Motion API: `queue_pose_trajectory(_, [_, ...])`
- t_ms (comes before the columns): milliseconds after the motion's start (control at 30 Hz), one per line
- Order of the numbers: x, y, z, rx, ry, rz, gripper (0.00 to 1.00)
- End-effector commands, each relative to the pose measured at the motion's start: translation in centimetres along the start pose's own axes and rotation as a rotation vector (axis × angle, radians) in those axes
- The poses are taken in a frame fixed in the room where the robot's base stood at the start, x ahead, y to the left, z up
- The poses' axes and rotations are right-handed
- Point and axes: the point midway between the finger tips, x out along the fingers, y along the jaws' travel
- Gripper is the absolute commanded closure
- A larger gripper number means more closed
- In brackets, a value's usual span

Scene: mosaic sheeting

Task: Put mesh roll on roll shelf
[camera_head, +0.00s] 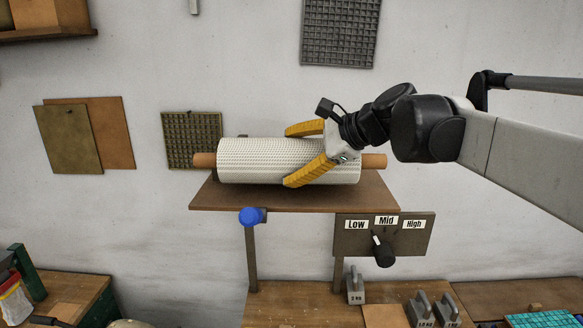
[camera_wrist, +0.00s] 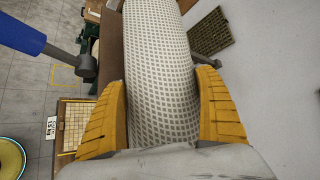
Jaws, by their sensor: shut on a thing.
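The mesh roll (camera_head: 262,160) is a white patterned cylinder with brown core ends showing at both sides. It lies lengthwise over a brown wooden shelf (camera_head: 290,200); it appears to rest on the shelf or sit very close to it. My gripper (camera_head: 308,157) has yellow fingers shut around the right half of the roll. In the wrist view the roll (camera_wrist: 160,75) runs away between the two yellow fingers of my gripper (camera_wrist: 160,115), one on each side. The roll's contact with the shelf is hidden there.
A panel (camera_head: 345,240) marked Low, Mid and High hangs under the shelf, its black lever (camera_head: 382,252) near Mid. A blue knob (camera_head: 252,216) sits under the shelf's front left. Weights (camera_head: 355,287) stand on the bench below. Sample boards (camera_head: 192,140) hang on the wall behind.

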Motion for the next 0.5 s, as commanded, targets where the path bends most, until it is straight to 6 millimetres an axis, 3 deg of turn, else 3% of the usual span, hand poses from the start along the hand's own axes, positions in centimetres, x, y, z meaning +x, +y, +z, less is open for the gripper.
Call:
queue_pose_trajectory(200, [1.3,1.8,-1.3,0.001,-0.001,-0.001,0.58])
queue_pose_trajectory(500, [1.4,2.0,-1.5,0.001,-0.001,-0.001,0.58])
